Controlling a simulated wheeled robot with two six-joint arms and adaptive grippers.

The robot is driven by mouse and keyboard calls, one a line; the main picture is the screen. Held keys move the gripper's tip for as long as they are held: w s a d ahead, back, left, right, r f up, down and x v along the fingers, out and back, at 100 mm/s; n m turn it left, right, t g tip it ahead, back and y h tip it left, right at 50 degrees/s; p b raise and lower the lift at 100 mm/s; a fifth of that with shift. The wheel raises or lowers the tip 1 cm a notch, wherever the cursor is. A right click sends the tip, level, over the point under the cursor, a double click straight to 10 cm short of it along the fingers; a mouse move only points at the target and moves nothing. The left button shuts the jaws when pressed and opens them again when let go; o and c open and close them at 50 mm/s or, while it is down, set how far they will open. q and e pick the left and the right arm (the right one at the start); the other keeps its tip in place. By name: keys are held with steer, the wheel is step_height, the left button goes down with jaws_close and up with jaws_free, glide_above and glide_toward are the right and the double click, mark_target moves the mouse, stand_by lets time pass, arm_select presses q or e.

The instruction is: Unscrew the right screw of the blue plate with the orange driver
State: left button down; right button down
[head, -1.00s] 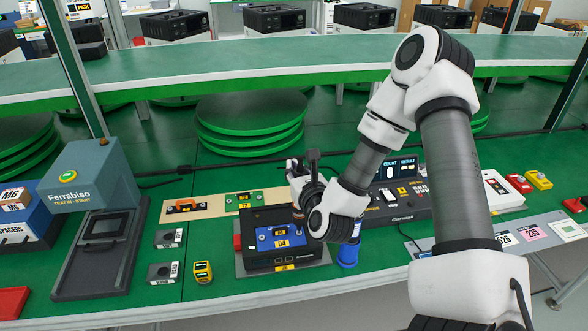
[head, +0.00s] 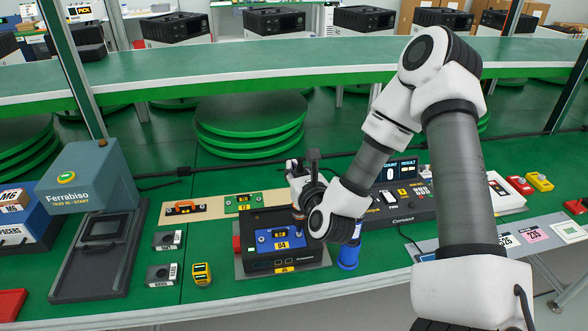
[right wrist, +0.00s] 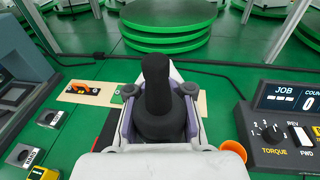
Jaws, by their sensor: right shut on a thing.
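The blue plate (head: 268,246), labelled 04, lies on top of a black unit (head: 258,263) in the middle of the table in the head view. My right gripper (head: 299,182) is over the plate's right end and is shut on an upright driver. The driver's black body (right wrist: 156,100) stands between the fingers (right wrist: 158,108) in the right wrist view. A little orange shows below the gripper in the head view. The plate's right screw and the driver's tip are hidden or too small to tell, so I cannot see whether they touch. My left gripper is not in view.
A blue cylinder (head: 348,258) stands close right of the black unit. An empty orange cup (right wrist: 234,150) and the torque controller (right wrist: 290,125) are right of the gripper.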

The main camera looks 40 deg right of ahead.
step_height(320, 180, up, 6)
steer(key=p, duration=0.3)
stand_by(0.4)
steer(key=shift+w, duration=0.1)
